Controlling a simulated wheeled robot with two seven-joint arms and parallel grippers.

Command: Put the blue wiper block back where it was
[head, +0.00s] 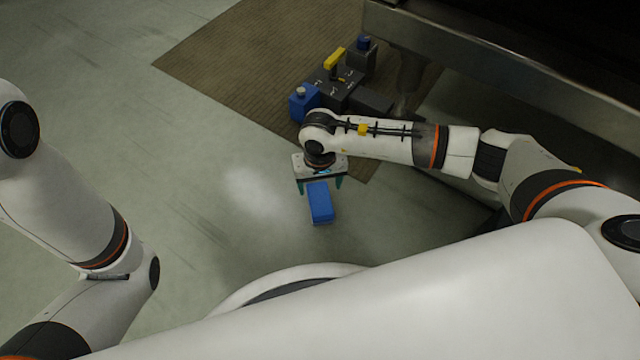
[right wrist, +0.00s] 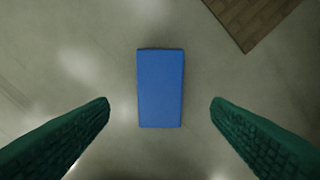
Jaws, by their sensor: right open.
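The blue wiper block (head: 320,203) is a plain blue rectangular block on the bare grey floor, in front of my base in the head view. In the right wrist view the block (right wrist: 160,88) lies upright in the picture, between and beyond the two green fingers. My right gripper (head: 321,185) is open above it, one finger to each side, with a gap on both sides. The fingers also show in the right wrist view (right wrist: 160,105). My left arm shows at the left of the head view, but its gripper is out of view.
A brown mat (head: 235,62) lies beyond the block. On it stands a dark turret plate assembly (head: 333,90) with a blue block (head: 303,101) and a yellow piece (head: 335,58). A metal bench (head: 480,60) runs along the upper right. Floor left of the block is clear.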

